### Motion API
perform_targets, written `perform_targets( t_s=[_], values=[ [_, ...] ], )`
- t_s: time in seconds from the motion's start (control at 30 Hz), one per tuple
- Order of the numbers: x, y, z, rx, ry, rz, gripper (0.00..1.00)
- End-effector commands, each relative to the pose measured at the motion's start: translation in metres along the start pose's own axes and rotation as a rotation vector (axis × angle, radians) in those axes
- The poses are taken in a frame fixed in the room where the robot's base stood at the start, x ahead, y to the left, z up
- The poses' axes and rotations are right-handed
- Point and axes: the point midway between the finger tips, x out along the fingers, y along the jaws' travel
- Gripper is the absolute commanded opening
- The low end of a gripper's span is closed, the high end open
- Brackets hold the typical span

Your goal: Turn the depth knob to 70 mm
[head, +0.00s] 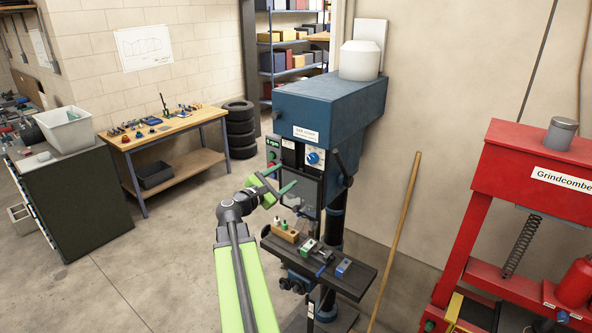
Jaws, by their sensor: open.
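A blue drill press (325,105) stands against the wall, right of centre. A blue knob (313,158) sits on a white dial plate on its front; the dial's marks are too small to read, so I cannot tell its setting. My gripper (288,175), with green fingers, is open and empty. In the picture it is to the left of the knob and a little below it, apart from it. The dial and knob are not covered by my arm.
A dark lever (342,168) sticks out on the press's right side. The press table (350,286) below carries small blocks. A wooden pole (400,230) leans on the wall, and a red press (530,170) stands at right.

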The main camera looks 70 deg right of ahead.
Motion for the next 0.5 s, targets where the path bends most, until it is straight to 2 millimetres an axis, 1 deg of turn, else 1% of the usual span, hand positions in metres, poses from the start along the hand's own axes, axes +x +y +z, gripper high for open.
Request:
perform_targets(
  t_s=[0.03, 0.1, 0.2, 0.3, 0.5],
  values=[
    [-0.012, -0.001, 0.001, 0.0, 0.001, 0.001, 0.59],
    [-0.022, 0.0, 0.0, 0.0, 0.001, 0.001, 0.59],
    [-0.03, 0.0, 0.0, 0.0, 0.0, 0.0, 0.59],
    [-0.034, 0.001, 0.0, 0.0, 0.0, 0.0, 0.59],
    [-0.033, 0.001, 0.0, 0.0, 0.0, 0.0, 0.59]
  ],
)
